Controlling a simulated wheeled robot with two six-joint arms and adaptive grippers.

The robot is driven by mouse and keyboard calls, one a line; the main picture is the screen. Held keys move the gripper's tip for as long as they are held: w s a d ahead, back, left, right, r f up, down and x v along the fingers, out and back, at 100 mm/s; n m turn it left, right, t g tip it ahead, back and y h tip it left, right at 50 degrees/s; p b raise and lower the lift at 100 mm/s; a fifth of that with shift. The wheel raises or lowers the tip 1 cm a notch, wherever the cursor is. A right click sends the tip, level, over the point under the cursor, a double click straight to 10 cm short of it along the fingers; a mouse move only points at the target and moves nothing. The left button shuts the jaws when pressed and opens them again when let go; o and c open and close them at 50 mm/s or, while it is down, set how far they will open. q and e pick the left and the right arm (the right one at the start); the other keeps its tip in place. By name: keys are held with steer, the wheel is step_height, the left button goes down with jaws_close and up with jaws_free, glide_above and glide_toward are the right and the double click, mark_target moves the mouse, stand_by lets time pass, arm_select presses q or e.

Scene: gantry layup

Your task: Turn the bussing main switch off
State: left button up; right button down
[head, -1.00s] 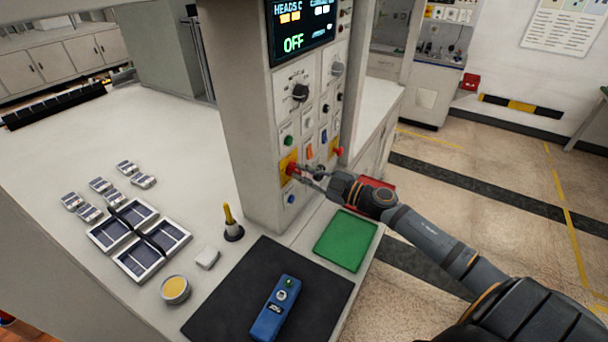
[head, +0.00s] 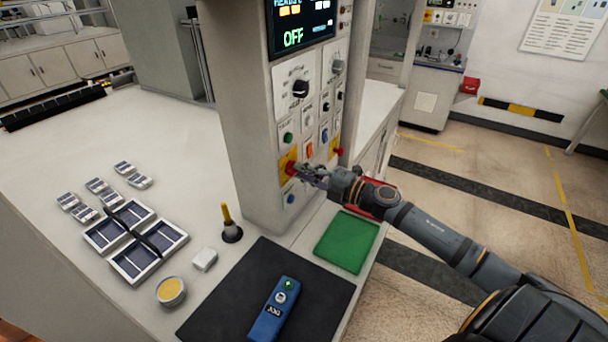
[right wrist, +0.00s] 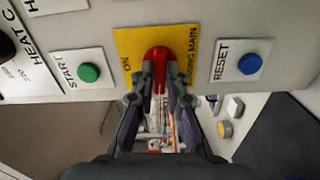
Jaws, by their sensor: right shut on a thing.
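The bussing main switch is a red handle (right wrist: 158,58) on a yellow plate (right wrist: 128,42) marked "ON" and, partly hidden, "...ING MAIN" in the right wrist view. In the head view the red handle (head: 290,168) and its yellow plate (head: 284,160) sit low on the grey panel column. My right gripper (head: 304,170) reaches in from the right to this handle. In the right wrist view its fingers (right wrist: 158,88) are closed on both sides of the handle. My left gripper is out of view.
A green START button (right wrist: 89,72) and a blue RESET button (right wrist: 249,64) flank the plate. Another red knob (head: 338,152) sits to its right. A green mat (head: 346,241), black mat (head: 245,300) and blue device (head: 274,310) lie below. The display (head: 302,30) reads OFF.

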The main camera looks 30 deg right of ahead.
steer(key=shift+f+n, duration=0.1)
steer(key=shift+n, duration=0.4)
steer(key=c, duration=1.4)
jaws_free()
steer(key=shift+o, duration=0.2)
